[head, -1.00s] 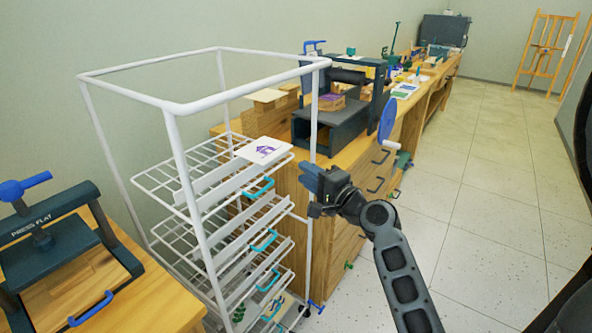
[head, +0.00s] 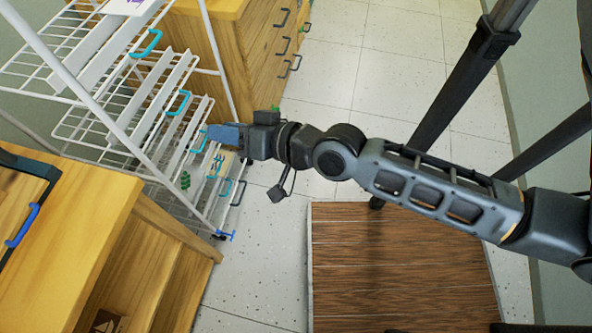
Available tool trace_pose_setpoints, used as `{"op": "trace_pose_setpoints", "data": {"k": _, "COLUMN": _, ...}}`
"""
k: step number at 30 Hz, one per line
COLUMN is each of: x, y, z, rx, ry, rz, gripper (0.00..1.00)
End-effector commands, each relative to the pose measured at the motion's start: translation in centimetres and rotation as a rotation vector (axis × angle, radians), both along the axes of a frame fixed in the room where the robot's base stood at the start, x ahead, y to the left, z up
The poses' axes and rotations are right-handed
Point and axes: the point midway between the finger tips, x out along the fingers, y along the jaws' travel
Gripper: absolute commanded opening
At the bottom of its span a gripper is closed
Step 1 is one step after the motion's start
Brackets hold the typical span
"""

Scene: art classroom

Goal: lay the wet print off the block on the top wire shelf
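A white print (head: 128,4) with a purple mark shows only in part at the top edge of the head view. It lies on the top wire shelf (head: 60,66) of the white drying rack. My gripper (head: 212,132) has blue fingers that point left toward the rack's lower shelves, in front of the teal shelf handles (head: 180,102). It seems empty of any print. Whether its fingers are open or shut, or touch a handle, I cannot tell. The block is out of view.
Several wire shelves with teal handles fill the rack. A wooden bench (head: 75,225) stands at the lower left and a wooden drawer cabinet (head: 250,60) behind the rack. A brown slatted surface (head: 400,265) is at the bottom. Speckled floor (head: 345,75) lies open beyond my arm.

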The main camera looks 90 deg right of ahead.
Motion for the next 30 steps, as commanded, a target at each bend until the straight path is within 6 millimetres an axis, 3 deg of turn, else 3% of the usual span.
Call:
{"op": "trace_pose_setpoints", "data": {"k": 1, "x": -1.6, "y": 2.2, "z": 0.1, "rx": -0.069, "ry": 0.044, "rz": 0.059, "gripper": 0.28}}
{"op": "trace_pose_setpoints", "data": {"k": 6, "x": -6.3, "y": 7.6, "z": 2.2, "rx": -0.345, "ry": 0.13, "rz": 0.26, "gripper": 0.28}}
{"op": "trace_pose_setpoints", "data": {"k": 12, "x": -10.5, "y": 11.5, "z": 5.3, "rx": -0.599, "ry": 0.154, "rz": 0.465, "gripper": 0.28}}
{"op": "trace_pose_setpoints", "data": {"k": 18, "x": -12.0, "y": 12.9, "z": 6.8, "rx": -0.704, "ry": 0.146, "rz": 0.551, "gripper": 0.28}}
{"op": "trace_pose_setpoints", "data": {"k": 30, "x": -12.0, "y": 13.0, "z": 6.8, "rx": -0.71, "ry": 0.146, "rz": 0.554, "gripper": 0.28}}
